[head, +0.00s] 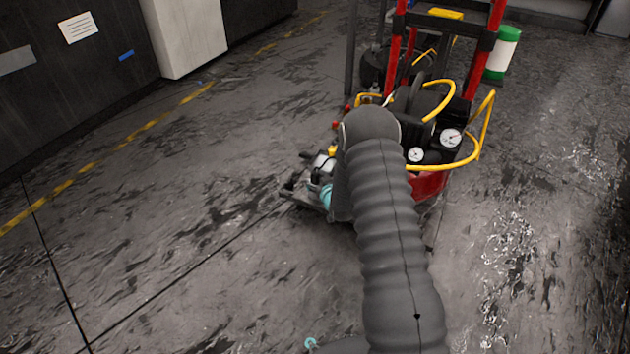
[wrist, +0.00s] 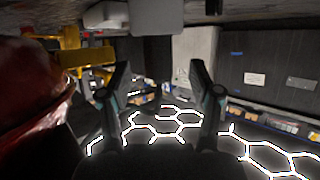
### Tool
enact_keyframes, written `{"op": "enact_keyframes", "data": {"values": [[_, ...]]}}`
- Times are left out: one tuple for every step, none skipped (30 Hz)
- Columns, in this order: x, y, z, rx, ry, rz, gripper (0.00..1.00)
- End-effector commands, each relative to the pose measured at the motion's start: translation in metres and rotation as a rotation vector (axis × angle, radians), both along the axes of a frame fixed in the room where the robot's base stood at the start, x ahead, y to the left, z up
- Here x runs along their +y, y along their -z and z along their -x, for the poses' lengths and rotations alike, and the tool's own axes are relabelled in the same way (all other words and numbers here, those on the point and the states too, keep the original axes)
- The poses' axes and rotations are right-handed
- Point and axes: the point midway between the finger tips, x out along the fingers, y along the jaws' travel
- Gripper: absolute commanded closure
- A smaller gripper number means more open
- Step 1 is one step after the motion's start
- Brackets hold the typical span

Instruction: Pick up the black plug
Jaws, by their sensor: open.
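I cannot pick out the black plug for certain in either view. In the wrist view, my gripper (wrist: 161,76) has its two dark fingers spread wide, with nothing clearly held between them. A small dark shape (wrist: 157,50) shows between and beyond the fingertips, under a pale grey block (wrist: 157,16); I cannot tell what it is. In the head view, my grey sleeved arm reaches to the machine with red posts (head: 391,52), and hides part of it and most of my gripper.
The machine has yellow tube rails (head: 483,128) and round gauges (head: 450,138). A green and white cylinder (head: 502,53) is at its right. A blurred red surface (wrist: 30,95) is close at the wrist view's left. A white cabinet (head: 185,35) stands behind; the floor at left is clear.

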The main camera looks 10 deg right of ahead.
Motion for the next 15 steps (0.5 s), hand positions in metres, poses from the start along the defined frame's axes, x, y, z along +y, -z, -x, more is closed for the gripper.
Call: {"op": "enact_keyframes", "data": {"values": [[0.000,0.004,-0.004,0.001,0.000,0.000,0.37],[0.001,0.005,-0.008,0.000,0.000,0.001,0.37],[0.001,0.008,-0.013,0.000,-0.001,0.001,0.37],[0.001,0.011,-0.017,0.000,-0.001,0.001,0.37],[0.002,0.013,-0.021,0.000,-0.001,0.001,0.37],[0.002,0.014,-0.027,0.000,-0.001,0.001,0.37],[0.003,0.016,-0.030,0.000,-0.001,0.000,0.37],[0.003,0.017,-0.033,0.000,-0.001,0.000,0.37],[0.004,0.019,-0.037,0.001,-0.001,0.000,0.37],[0.004,0.019,-0.039,0.001,-0.001,0.000,0.37],[0.005,0.020,-0.041,0.000,-0.001,0.000,0.37],[0.005,0.020,-0.043,0.000,-0.001,0.000,0.37],[0.005,0.020,-0.043,0.000,-0.001,0.000,0.37],[0.005,0.020,-0.044,0.000,-0.001,0.000,0.37],[0.005,0.020,-0.044,0.001,-0.001,0.000,0.37]]}}
